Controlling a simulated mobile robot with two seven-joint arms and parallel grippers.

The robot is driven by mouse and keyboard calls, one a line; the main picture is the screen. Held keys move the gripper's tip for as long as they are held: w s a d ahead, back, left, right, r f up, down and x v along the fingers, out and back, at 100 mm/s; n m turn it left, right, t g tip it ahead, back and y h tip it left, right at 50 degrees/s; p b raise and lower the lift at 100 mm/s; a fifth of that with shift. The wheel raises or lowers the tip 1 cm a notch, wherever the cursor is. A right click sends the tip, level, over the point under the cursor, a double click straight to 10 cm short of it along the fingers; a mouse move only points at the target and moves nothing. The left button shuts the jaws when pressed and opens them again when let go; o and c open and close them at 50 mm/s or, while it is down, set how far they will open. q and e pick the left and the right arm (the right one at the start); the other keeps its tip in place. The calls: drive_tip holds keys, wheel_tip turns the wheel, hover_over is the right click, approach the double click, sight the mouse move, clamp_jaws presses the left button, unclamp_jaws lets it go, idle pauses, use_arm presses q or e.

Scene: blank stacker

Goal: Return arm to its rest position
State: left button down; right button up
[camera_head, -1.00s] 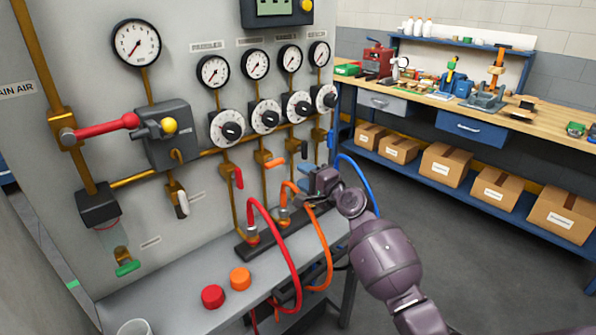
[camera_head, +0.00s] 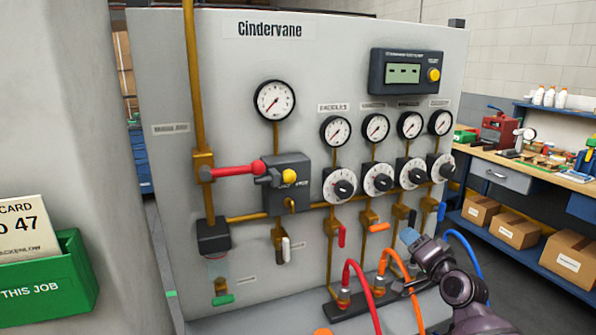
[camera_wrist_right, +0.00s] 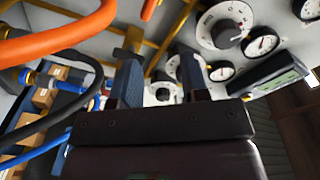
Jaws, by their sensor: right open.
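My right arm (camera_head: 463,290) comes in from the lower right in the head view. Its gripper (camera_head: 408,238) is in front of the panel's lower right, close to the orange hose (camera_head: 398,262) and the blue hose (camera_head: 464,244). In the right wrist view the two fingers (camera_wrist_right: 160,78) stand apart with nothing between them. The orange hose (camera_wrist_right: 60,40) crosses the upper left there, and the blue hose (camera_wrist_right: 60,132) and a black hose run at the left. I cannot tell whether the arm touches a hose. My left gripper is not in view.
The grey Cindervane panel (camera_head: 350,60) carries gauges, dials, a red-handled valve (camera_head: 235,171) and a display (camera_head: 406,72). A red hose (camera_head: 362,275) rises from the black manifold (camera_head: 365,302). A green card box (camera_head: 50,280) is at left. A workbench (camera_head: 540,170) is at right.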

drive_tip(key=s+f+n+g+h, duration=0.1)
drive_tip(key=s+f+n+g, duration=0.1)
drive_tip(key=s+f, duration=0.7)
drive_tip(key=s+f+n+g+h, duration=0.2)
drive_tip(key=s+f+n, duration=0.2)
drive_tip(key=s+f, duration=0.6)
drive_tip(key=s+f+n+g+h, duration=0.2)
drive_tip(key=s+f, duration=0.7)
drive_tip(key=s, duration=1.1)
drive_tip(key=shift+s+a+f+n, duration=0.15)
drive_tip(key=shift+a+n, duration=0.15)
drive_tip(key=shift+n, duration=0.1)
